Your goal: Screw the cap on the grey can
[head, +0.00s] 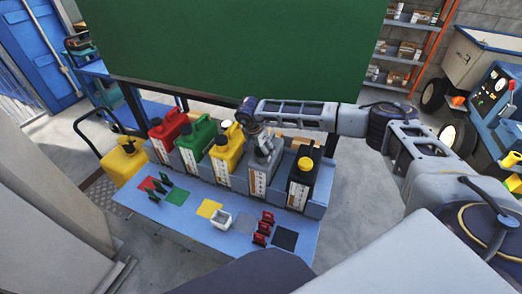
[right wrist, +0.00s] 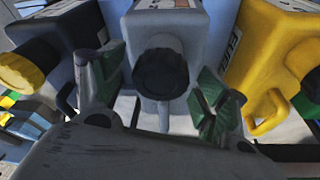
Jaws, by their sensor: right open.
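The grey can (head: 262,172) stands upright in the row of cans on the blue table, between the yellow and black cans. In the right wrist view its body (right wrist: 190,22) fills the top middle. A dark ribbed cap (right wrist: 162,73) sits at the mouth of the can; how tightly it is seated cannot be told. My right gripper (head: 259,140) is over the top of the grey can. In the right wrist view its open fingers (right wrist: 160,82) stand on either side of the cap, with visible gaps. My left gripper is not in view.
Red (head: 168,134), green (head: 198,142), yellow (head: 226,156) and black (head: 303,180) cans stand close in the row. Coloured squares, green and red clip-like pieces and a small white tray (head: 222,219) lie in front. A large green panel (head: 240,45) rises behind.

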